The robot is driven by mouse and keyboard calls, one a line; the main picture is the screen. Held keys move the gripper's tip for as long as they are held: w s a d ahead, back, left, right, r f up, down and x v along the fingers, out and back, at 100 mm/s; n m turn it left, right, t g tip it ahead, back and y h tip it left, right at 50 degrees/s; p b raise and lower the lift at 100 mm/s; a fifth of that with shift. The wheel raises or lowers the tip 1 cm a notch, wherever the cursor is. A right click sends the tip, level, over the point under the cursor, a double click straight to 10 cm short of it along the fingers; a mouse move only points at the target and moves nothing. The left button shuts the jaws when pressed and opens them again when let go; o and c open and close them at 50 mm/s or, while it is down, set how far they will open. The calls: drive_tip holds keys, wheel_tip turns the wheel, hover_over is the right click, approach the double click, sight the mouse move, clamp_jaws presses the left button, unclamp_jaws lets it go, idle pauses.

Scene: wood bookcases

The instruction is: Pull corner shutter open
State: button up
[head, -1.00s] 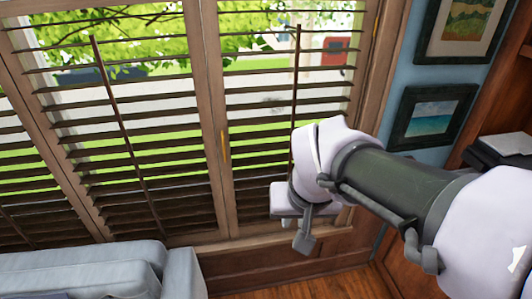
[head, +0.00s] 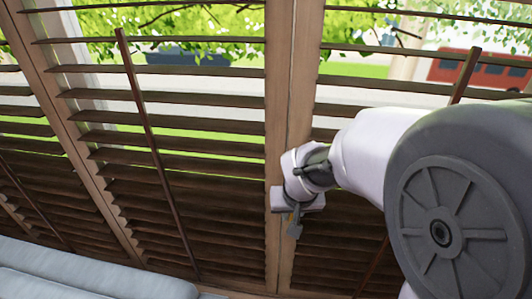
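The corner shutter (head: 303,95) is the right-hand wooden louvred panel in the head view. It stands beside the neighbouring panel (head: 277,110), their upright frames meeting in a narrow seam, and looks shut. My gripper (head: 294,222) is in front of this seam, over the lower middle of the two frames. It covers the spot where the shutter's small brass-coloured handle would show. I cannot tell whether the fingers touch the handle or the wood, or whether they are open or shut. My arm hides much of the corner shutter's right side.
A grey sofa (head: 90,275) stands along the bottom left, below the shutters. Dark tilt rods (head: 150,135) run down the louvres. A red vehicle (head: 478,68) and greenery show outside through the slats.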

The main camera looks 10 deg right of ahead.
drive_tip(key=shift+w+f, duration=0.15)
drive_tip(key=shift+f, duration=0.1)
clamp_jaws()
idle(1.4)
